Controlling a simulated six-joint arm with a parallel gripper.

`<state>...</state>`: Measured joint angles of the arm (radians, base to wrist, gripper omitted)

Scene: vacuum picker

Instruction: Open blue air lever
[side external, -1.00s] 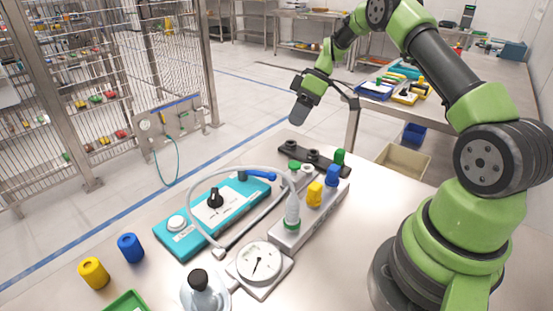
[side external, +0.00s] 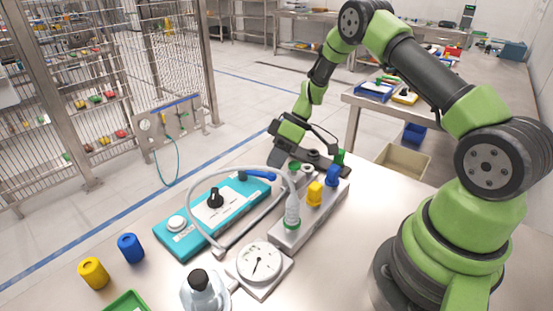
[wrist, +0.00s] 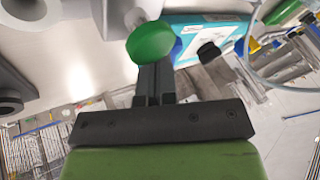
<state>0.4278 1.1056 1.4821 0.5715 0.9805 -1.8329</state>
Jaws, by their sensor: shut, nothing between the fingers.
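The blue air lever (side external: 258,175) sits at the far right end of the teal panel (side external: 180,241) in the side view. Its handle points right, toward the arched grey hose. My gripper (side external: 276,158) is shut and empty, just behind and above the lever. I cannot tell from this view whether it touches anything. In the wrist view my shut fingers (wrist: 154,84) point toward a green rounded cap (wrist: 151,42). Part of the teal panel (wrist: 200,27) shows beyond, with a black knob (wrist: 208,50). I cannot make out the lever in the wrist view.
A grey manifold (side external: 287,238) with a clear bottle (side external: 292,211) and yellow (side external: 314,193) and blue (side external: 333,176) fittings stands to the right. A gauge (side external: 259,264) is in front. The table's front right is clear.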

